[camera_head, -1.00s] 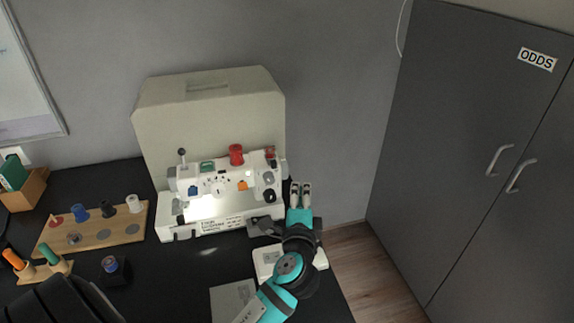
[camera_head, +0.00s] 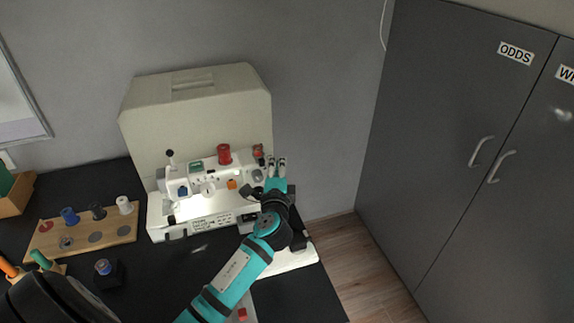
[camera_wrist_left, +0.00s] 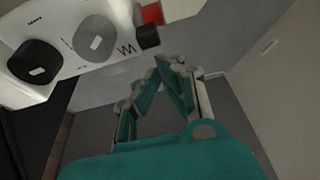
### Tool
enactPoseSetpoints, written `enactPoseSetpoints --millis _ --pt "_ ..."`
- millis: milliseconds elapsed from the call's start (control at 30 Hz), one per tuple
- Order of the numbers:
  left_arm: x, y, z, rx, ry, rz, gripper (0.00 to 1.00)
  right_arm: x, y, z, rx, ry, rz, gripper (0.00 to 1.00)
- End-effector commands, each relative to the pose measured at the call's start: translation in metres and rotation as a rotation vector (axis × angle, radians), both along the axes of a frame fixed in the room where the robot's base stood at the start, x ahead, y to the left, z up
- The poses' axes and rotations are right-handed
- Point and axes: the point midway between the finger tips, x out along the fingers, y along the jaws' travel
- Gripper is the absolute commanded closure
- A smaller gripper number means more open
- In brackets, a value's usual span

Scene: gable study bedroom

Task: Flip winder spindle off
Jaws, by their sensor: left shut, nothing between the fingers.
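The white sewing machine (camera_head: 200,222) stands on the black desk in the head view. A small reddish bobbin-like piece (camera_head: 258,150) sits at its top right end, where the winder spindle seems to be. My left gripper (camera_head: 276,161) is shut and empty just right of this piece, with a small apparent gap. In the left wrist view, the shut fingers (camera_wrist_left: 167,68) point up past the machine's end face (camera_wrist_left: 75,25). I cannot tell whether the fingers touch anything. My right gripper is not in view.
A beige machine cover (camera_head: 195,110) stands behind the machine. A wooden spool board (camera_head: 85,237) lies to the left, with a small dark block (camera_head: 107,272) in front of it. A grey cupboard (camera_head: 430,150) stands at the right, beyond open floor.

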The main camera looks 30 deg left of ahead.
Motion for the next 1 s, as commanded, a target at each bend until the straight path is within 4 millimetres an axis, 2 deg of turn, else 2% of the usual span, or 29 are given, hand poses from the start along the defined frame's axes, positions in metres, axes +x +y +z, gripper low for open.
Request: enactPoseSetpoints --millis 267,467,700,1000 --pt "-0.008 0.006 0.0 0.001 0.001 0.0 1.0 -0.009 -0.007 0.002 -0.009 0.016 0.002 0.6" --pt "-0.008 0.006 0.0 0.001 0.001 0.0 1.0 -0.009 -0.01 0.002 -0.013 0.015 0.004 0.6" --pt "-0.022 0.018 0.0 0.001 0.001 0.001 1.0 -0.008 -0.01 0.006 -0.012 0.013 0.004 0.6" --pt "-0.021 0.019 0.0 0.001 0.001 0.003 1.0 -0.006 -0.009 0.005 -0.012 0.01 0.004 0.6"
